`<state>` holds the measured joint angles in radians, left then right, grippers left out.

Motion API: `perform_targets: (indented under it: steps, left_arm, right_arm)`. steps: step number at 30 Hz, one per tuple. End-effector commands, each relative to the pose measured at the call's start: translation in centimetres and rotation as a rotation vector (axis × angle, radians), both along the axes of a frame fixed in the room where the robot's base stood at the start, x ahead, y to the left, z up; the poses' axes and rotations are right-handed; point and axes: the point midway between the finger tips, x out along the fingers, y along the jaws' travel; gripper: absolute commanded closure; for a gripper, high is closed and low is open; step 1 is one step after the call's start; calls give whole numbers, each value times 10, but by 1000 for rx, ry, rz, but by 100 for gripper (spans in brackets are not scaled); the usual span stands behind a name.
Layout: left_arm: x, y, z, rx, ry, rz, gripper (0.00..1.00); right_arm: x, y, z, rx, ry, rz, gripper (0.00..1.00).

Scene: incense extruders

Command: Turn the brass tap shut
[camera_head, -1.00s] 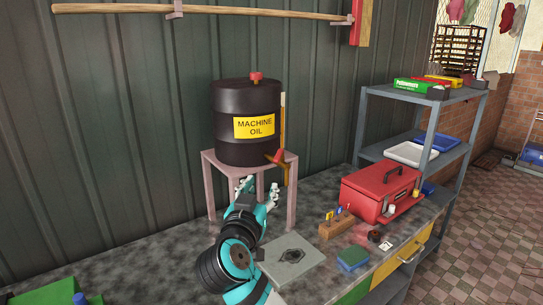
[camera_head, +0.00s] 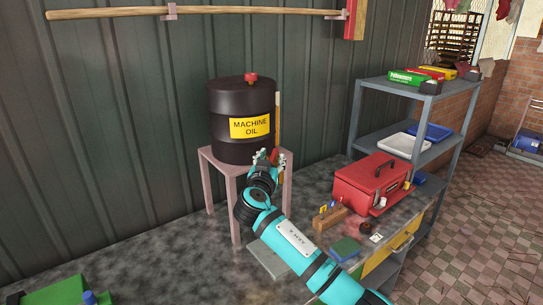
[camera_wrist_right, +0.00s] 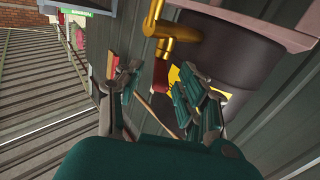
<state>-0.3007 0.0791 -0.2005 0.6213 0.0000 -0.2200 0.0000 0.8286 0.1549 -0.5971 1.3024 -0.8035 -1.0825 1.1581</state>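The black oil drum (camera_head: 228,110) with a yellow label stands on a pink stand (camera_head: 233,183). In the right wrist view the drum (camera_wrist_right: 252,60) appears tipped over, with the brass tap (camera_wrist_right: 176,32) coming from it. The tap's red handle (camera_wrist_right: 161,75) shows between my right fingers. My right gripper (camera_wrist_right: 158,80) is open, its two fingers apart on either side of the handle; whether they touch it I cannot tell. In the head view my right gripper (camera_head: 266,158) is just in front of the drum's lower right and hides most of the tap. My left gripper is not in view.
A red toolbox (camera_head: 365,184), a wooden block with small items (camera_head: 328,217) and a blue-green sponge-like block (camera_head: 345,248) are on the bench to the right. A grey shelf unit (camera_head: 395,90) stands beyond. The bench left of the stand is mostly clear.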

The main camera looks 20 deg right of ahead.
Motion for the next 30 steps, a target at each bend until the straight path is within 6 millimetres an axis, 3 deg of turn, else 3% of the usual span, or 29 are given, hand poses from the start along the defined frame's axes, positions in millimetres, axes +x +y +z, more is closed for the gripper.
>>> perform_targets:
  steps: [9, 18, 30]
  left_arm:
    - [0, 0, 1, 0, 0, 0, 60]
    - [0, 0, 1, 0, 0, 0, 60]
    - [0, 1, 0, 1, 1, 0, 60]
  right_arm:
    - [2, -1, -1, 0, 1, 0, 62]
    - [2, -1, -1, 0, 1, 0, 100]
    - [2, -1, -1, 0, 1, -1, 100]
